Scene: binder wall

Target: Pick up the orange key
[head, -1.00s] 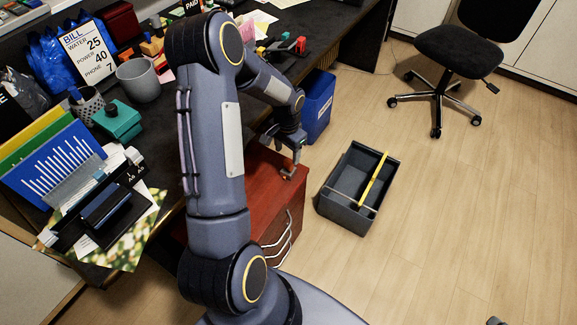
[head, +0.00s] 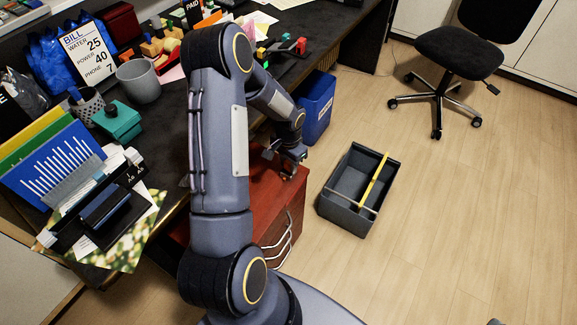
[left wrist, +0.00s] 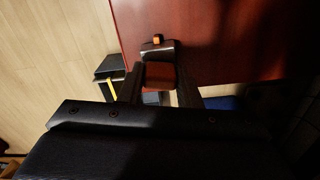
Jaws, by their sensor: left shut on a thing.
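My left gripper (head: 290,168) is over the top of the red cabinet (head: 282,196) beside the desk. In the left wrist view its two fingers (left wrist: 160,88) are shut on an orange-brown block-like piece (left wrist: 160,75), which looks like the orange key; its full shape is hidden. Just beyond it, a small dark metallic piece with an orange spot (left wrist: 157,42) lies against the red cabinet top. In the head view the key is too small to make out.
A grey open box (head: 345,211) with a yellow bar stands on the floor right of the cabinet. A blue bin (head: 318,105) stands behind it. The dark desk (head: 150,118) is crowded with stationery. An office chair (head: 458,52) is at back right. Wooden floor is clear at right.

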